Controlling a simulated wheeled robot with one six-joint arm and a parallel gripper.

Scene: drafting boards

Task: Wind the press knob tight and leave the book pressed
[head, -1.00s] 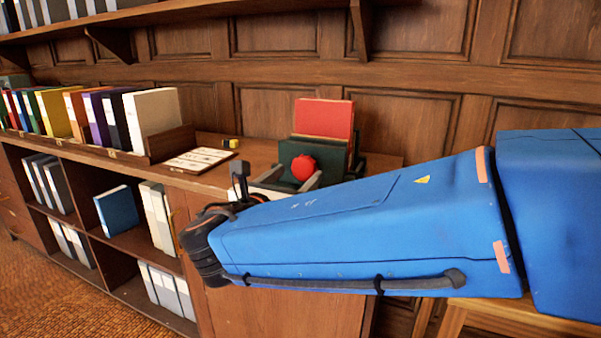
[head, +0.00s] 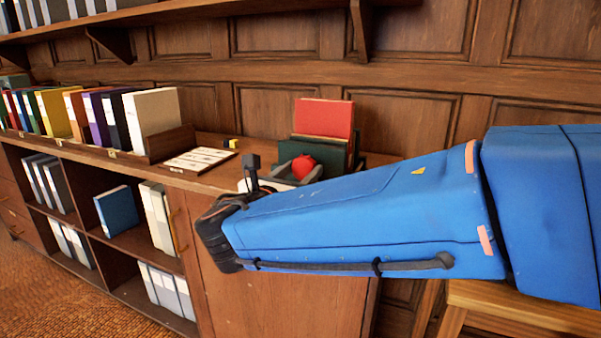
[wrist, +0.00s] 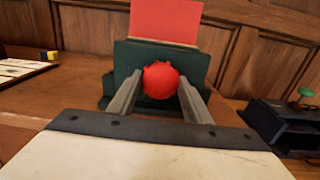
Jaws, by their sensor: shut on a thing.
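The red press knob (wrist: 161,80) sits on the front of the dark green press (wrist: 128,56). The red book (wrist: 164,22) stands upright in the press, its upper part showing above the green plate. My gripper (wrist: 161,88) is shut on the knob, one finger on each side of it. In the head view the knob (head: 303,166), the press (head: 330,152) and the book (head: 323,118) show behind my blue arm. My gripper (head: 302,170) is partly hidden there by the arm.
A row of coloured binders (head: 75,112) stands on the counter (head: 215,182) at left. A white card sheet (head: 198,160) and a small yellow-and-black item (head: 231,143) lie left of the press. A dark box with a green knob (wrist: 290,118) is at right in the wrist view.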

